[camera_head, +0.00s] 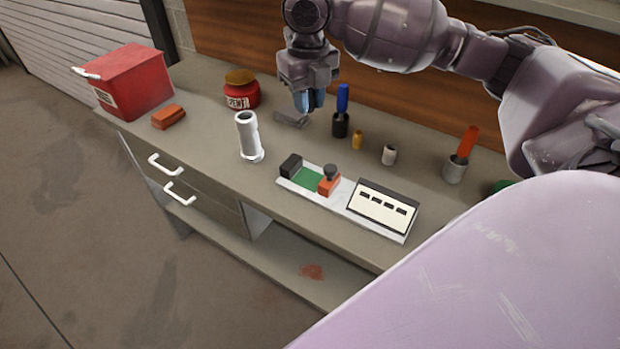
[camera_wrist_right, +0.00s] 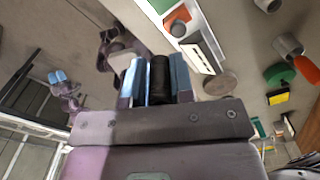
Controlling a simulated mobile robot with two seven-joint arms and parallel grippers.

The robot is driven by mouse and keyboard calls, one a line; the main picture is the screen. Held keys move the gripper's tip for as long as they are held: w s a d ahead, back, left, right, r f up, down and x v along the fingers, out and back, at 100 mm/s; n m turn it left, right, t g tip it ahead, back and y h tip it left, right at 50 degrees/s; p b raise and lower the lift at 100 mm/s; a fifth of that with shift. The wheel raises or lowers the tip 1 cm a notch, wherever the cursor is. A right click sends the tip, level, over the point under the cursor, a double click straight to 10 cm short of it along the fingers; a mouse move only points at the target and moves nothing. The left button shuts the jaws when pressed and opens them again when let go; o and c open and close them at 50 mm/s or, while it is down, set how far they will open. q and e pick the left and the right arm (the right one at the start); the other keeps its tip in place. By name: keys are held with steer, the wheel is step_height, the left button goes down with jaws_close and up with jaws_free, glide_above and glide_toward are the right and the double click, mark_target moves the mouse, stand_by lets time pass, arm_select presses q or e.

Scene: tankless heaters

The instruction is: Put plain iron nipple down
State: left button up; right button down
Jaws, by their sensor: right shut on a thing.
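My right gripper (camera_head: 309,102) points down over the back of the workbench (camera_head: 215,115). In the right wrist view its blue fingers (camera_wrist_right: 160,78) are shut on a dark cylindrical piece, the plain iron nipple (camera_wrist_right: 160,80). In the head view the fingers mostly hide the nipple, and I cannot tell whether it touches the bench. A flat grey piece (camera_head: 290,119) lies on the bench just beside and below the fingers. My left gripper (camera_wrist_right: 57,77) shows small at the left of the right wrist view; its opening is unclear.
Close to the right gripper stand a black holder with a blue handle (camera_head: 341,120) and a red jar (camera_head: 241,92). A brass fitting (camera_head: 357,140), grey fitting (camera_head: 389,155), white pipe (camera_head: 248,138) and tray (camera_head: 335,205) are nearby. A red box (camera_head: 130,80) is far left.

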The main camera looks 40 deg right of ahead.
steer(key=shift+d+n, duration=0.1)
steer(key=shift+n, duration=0.3)
steer(key=b, duration=0.1)
glide_above(310, 179)
step_height(310, 179, down, 6)
step_height(310, 179, down, 8)
steer(key=shift+r+b, duration=0.25)
steer(key=shift+b, duration=0.2)
steer(key=shift+f, duration=0.6)
arm_select(q)
steer(key=shift+d+f+b, duration=0.15)
steer(key=shift+f+b, duration=0.3)
steer(key=shift+f, duration=0.4)
arm_select(e)
step_height(310, 179, down, 5)
arm_select(q)
steer(key=shift+f, duration=0.1)
arm_select(e)
steer(key=shift+f, duration=0.1)
steer(key=c, duration=1)
jaws_free()
steer(key=shift+c, duration=0.2)
steer(key=shift+o, duration=0.3)
